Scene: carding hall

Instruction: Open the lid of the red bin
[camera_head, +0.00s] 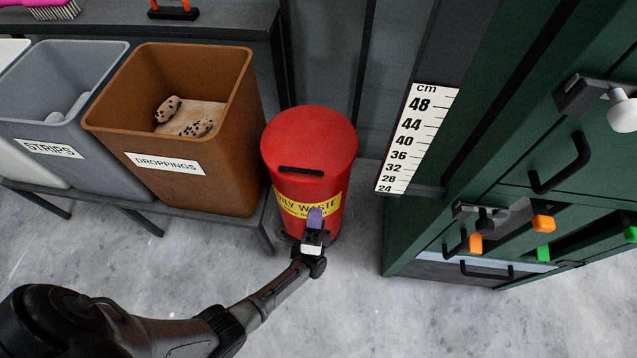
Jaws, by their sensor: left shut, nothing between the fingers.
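The red bin (325,222) is a round can with a yellow label ending in "WASTE", standing on the floor at the centre of the head view. Its red lid (310,138) is closed and has a dark bar handle (301,170) on its near side. My left gripper (315,216) is shut and empty. It shows in front of the bin's label, below the lid handle, and hides part of the label and the bin's lower front. I cannot tell whether it touches the bin. My right gripper is not in view.
A brown "DROPPINGS" bin (165,185) and a grey "STRIPS" bin (88,160) stand on a low rack left of the red bin. A green machine (440,225) with black handles and a centimetre scale (415,140) stands at right. Grey floor is clear in front.

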